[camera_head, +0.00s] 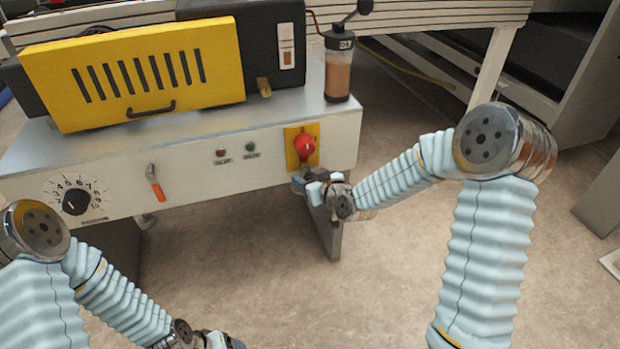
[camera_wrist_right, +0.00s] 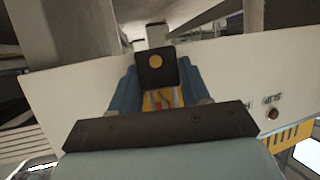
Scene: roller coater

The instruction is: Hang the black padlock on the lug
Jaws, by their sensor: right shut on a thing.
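The black padlock (camera_wrist_right: 155,68) shows in the right wrist view as a dark block with a round yellow spot, between my two blue-grey fingers. My right gripper (camera_head: 312,187) is shut on it, just below the red rotary switch (camera_head: 304,147) on its yellow plate (camera_head: 291,162). Part of the yellow and red also shows behind the padlock in the wrist view.
The machine's white front panel (camera_head: 195,165) carries a numbered dial (camera_head: 76,201), an orange-handled lever (camera_head: 155,184) and two small lamps. A yellow slotted cover (camera_head: 140,75) and a jar with brown contents (camera_head: 338,75) stand on top. The floor to the right is clear.

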